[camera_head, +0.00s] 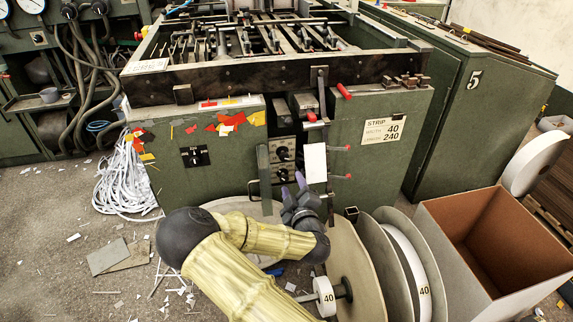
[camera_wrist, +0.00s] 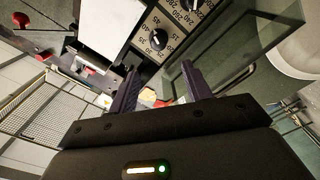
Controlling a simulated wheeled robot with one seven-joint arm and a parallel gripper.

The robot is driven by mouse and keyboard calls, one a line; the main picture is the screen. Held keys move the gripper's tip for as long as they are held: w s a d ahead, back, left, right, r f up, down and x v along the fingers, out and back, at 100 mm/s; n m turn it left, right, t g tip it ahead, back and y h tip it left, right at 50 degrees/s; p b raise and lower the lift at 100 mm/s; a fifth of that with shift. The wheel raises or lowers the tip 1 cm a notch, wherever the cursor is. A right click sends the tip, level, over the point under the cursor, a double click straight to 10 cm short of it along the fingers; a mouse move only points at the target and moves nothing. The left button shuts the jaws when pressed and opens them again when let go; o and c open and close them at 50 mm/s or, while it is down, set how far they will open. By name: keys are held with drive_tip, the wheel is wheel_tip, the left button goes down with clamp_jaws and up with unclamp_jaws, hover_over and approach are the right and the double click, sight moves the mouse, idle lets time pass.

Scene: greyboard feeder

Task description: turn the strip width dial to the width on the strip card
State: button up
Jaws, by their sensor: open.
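The strip card (camera_head: 384,130) on the right green panel reads width 40, length 240. Two black dials sit on pale plates in the middle of the machine front, an upper one (camera_head: 282,153) and a lower one (camera_head: 282,174). The dial with numbers in the 200s (camera_wrist: 191,5) is cut by the top edge. Its pointer and the small-number dial's exact setting are too small to read. My gripper (camera_head: 293,187) is open and empty, below and apart from the dials; its fingers (camera_wrist: 160,88) frame no dial.
A blank white sheet (camera_head: 315,162) hangs right of the dials, and a green upright bar (camera_head: 264,180) stands at their left. Red-tipped levers (camera_head: 340,148) stick out at the right. Reels marked 40 (camera_head: 424,291) and an open box (camera_head: 510,236) stand at lower right.

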sight(285, 159)
drive_tip(key=x, duration=0.5)
drive_tip(key=b+x, duration=0.1)
drive_tip(key=x, duration=0.4)
drive_tip(key=shift+w+d, duration=0.15)
drive_tip(key=shift+w, duration=0.3)
drive_tip(key=c, duration=1)
drive_tip(key=n, duration=0.4)
drive_tip(key=shift+n+p, duration=0.3)
drive_tip(key=shift+f, duration=0.1)
drive_tip(key=o, duration=1)
